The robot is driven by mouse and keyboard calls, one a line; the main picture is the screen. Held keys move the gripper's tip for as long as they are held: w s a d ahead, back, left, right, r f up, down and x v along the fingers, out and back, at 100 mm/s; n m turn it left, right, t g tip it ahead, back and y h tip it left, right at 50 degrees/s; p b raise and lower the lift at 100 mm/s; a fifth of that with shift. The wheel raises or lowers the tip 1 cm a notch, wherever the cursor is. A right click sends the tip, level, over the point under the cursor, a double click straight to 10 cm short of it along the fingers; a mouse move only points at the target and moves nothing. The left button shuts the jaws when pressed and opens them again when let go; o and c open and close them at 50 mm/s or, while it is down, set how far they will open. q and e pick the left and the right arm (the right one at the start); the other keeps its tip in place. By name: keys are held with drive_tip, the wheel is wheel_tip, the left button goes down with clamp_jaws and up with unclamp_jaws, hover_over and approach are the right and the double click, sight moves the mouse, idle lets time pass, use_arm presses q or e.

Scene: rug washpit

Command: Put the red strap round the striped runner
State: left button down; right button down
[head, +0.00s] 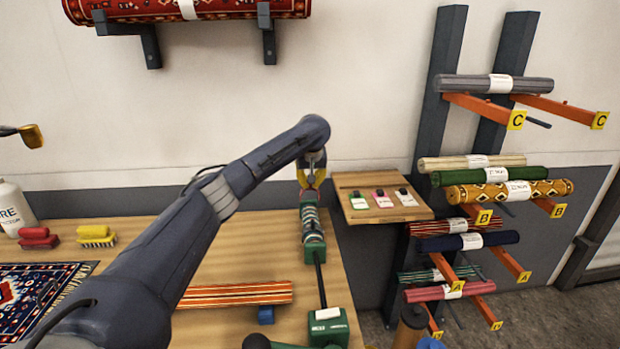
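The striped runner (215,297), a roll in red, orange and pale stripes, lies across the bench, its left part hidden behind my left arm. A blue block (266,315) shows under its right end. My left gripper (311,183), with yellow fingertips, points down just above the far end of a dark rod. Light and dark bands (311,222) ring that rod by a green block (314,251). Some red shows at the fingertips, but I cannot tell whether it is the red strap or whether the fingers hold anything. My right gripper is not in view.
A small wooden board (350,212) with several coloured tags stands right of the rod. A rack (448,55) of rolled rugs stands at the right. Brushes (97,236), a white bottle (13,208) and a patterned rug (40,290) are at the left. A nearer green block (328,326) ends the rod.

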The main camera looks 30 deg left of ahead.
sight(310, 209)
use_arm(q)
drive_tip(key=shift+f, duration=4.7)
drive_tip(key=c, duration=1.5)
unclamp_jaws()
drive_tip(key=shift+o, duration=0.2)
